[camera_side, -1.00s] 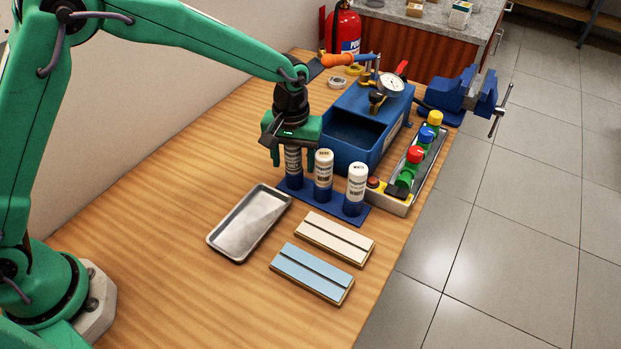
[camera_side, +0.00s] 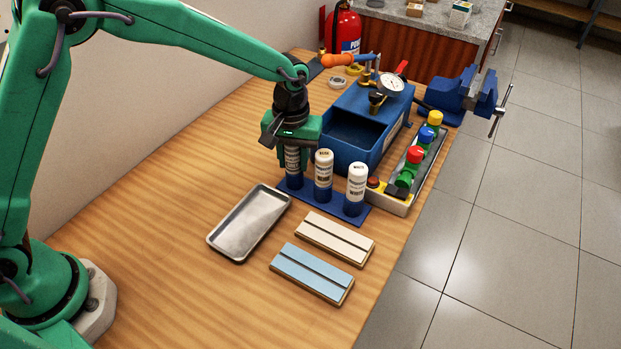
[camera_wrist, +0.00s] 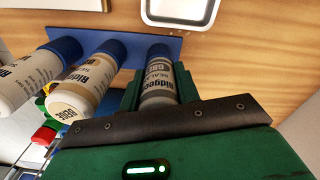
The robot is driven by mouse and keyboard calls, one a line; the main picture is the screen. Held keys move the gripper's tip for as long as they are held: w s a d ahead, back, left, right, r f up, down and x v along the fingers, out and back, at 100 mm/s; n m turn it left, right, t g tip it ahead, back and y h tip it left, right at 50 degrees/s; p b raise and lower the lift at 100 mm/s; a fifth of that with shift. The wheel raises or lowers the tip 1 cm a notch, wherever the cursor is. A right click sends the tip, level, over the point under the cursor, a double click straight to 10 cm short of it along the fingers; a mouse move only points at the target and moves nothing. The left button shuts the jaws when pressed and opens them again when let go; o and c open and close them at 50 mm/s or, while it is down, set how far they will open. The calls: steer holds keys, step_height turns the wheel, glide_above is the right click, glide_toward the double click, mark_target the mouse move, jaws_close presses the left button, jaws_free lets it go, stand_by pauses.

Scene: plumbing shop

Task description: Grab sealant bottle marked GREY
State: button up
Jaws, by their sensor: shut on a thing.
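My gripper (camera_side: 292,150) is shut on the leftmost sealant bottle (camera_side: 293,165), which stands upright on a blue base plate (camera_side: 353,216). In the wrist view this held bottle (camera_wrist: 159,84) sits between my green fingers (camera_wrist: 158,85), its label partly covered and reading something like "GR". A middle bottle (camera_side: 323,175) stands beside it; its cap lettering in the wrist view looks like "BEIGE" (camera_wrist: 80,97). The right bottle (camera_side: 355,188) looks marked WHITE. The lower part of each bottle sits in a blue holder.
A metal tray (camera_side: 214,240) lies left of the bottles. A white block (camera_side: 335,238) and a light blue block (camera_side: 312,272) lie in front. A blue bin (camera_side: 346,153) stands close behind, a valve rack (camera_side: 404,197) to the right. The table's left front is clear.

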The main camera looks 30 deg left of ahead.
steer(key=shift+r, duration=0.8)
steer(key=r, duration=0.3)
steer(key=shift+s+d+r, duration=0.15)
steer(key=shift+s+d, duration=0.25)
steer(key=s+d+r, duration=0.6)
steer(key=s, duration=0.2)
steer(key=shift+s+d, duration=0.2)
steer(key=shift+d, duration=0.05)
steer(key=shift+w+a, duration=0.1)
steer(key=shift+a, duration=0.05)
